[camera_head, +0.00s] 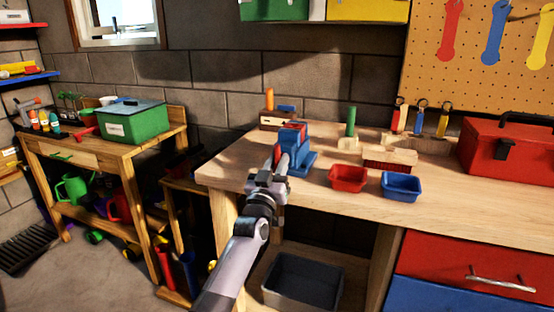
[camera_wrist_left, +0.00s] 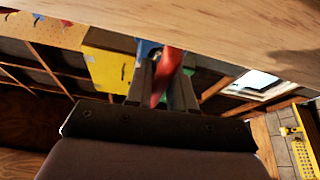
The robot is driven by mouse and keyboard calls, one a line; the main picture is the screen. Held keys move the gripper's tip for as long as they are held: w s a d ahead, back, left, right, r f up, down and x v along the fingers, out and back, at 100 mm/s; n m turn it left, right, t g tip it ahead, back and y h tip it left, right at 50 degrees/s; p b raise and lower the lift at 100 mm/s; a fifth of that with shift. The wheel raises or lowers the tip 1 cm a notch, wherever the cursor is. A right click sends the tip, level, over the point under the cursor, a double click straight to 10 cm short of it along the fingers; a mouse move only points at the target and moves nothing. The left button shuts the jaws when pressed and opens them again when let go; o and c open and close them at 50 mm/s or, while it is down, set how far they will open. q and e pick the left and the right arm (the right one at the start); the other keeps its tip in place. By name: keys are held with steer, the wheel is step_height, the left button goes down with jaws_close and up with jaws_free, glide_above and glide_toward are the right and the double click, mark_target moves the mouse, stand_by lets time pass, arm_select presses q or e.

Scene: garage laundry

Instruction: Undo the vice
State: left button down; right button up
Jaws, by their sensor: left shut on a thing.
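The blue vice (camera_head: 301,158) with red parts on top stands at the left front edge of the wooden workbench (camera_head: 330,205). My left gripper (camera_head: 277,158) reaches up from below to the front of the vice and partly hides it. In the left wrist view a red handle (camera_wrist_left: 166,76) runs tilted between the two fingers, and my left gripper (camera_wrist_left: 163,68) is shut on it. A bit of blue, likely the vice, shows behind the fingers. How far the jaws of the vice stand apart cannot be told. My right gripper is not in view.
A red bin (camera_head: 348,179) and a blue bin (camera_head: 401,187) stand right of the vice. A red toolbox (camera_head: 508,152) stands farther right. A dark crate (camera_head: 302,283) sits below the bench. A small table (camera_head: 100,153) with a green box (camera_head: 131,122) stands left.

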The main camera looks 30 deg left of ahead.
arm_select(q)
steer(key=shift+r+n+y, duration=0.15)
steer(key=shift+n+y, duration=0.25)
steer(key=shift+n, duration=0.4)
steer(key=shift+n+p, duration=0.35)
steer(key=shift+n, duration=0.05)
steer(key=shift+g+y, duration=0.3)
steer(key=c, duration=1.1)
jaws_free()
steer(key=shift+c, duration=0.2)
steer(key=shift+w, duration=0.15)
steer(key=shift+v, duration=3.65)
